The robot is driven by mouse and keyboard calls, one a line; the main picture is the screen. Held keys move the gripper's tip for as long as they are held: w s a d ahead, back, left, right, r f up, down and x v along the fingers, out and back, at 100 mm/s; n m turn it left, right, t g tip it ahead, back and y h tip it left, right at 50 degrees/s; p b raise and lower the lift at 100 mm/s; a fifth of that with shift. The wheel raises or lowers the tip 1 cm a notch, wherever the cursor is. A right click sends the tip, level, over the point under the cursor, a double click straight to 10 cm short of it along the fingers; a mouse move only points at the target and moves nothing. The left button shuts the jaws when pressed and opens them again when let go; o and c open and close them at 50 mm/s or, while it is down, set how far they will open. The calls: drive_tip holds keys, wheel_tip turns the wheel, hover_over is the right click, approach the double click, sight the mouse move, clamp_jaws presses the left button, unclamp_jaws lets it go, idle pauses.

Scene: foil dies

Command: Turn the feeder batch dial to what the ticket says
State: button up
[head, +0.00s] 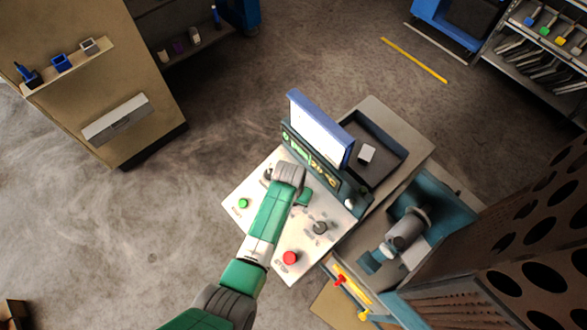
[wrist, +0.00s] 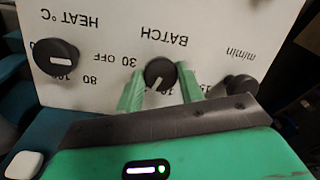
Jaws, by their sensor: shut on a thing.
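The BATCH dial (wrist: 160,73) is a round black knob with a white pointer line on a white panel. In the wrist view its lettering is upside down. OFF and 30 stand to its left, and partly hidden figures show near my fingers. The pointer points toward the bottom of the picture, slightly left. My gripper (wrist: 161,80) has one green finger on each side of the knob and is shut on it. In the head view my green hand (head: 304,198) is over the panel and hides this dial. I cannot make out readable ticket text.
The HEAT dial (wrist: 56,61) and the m/min dial (wrist: 242,85) flank the BATCH dial. The panel also has a green button (head: 243,203) and a red STOP button (head: 290,258). A blue-framed white board (head: 319,128) stands behind, beside a dark tray (head: 392,143).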

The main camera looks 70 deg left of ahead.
drive_tip(key=shift+m, duration=0.7)
drive_tip(key=o, duration=1)
drive_tip(key=shift+r, duration=0.1)
drive_tip(key=r, duration=0.5)
drive_tip(key=d+r, duration=0.1)
drive_tip(key=r, duration=0.1)
drive_tip(key=shift+s+r+p, duration=0.25)
drive_tip(key=shift+s+p, duration=0.05)
drive_tip(key=shift+p, duration=0.1)
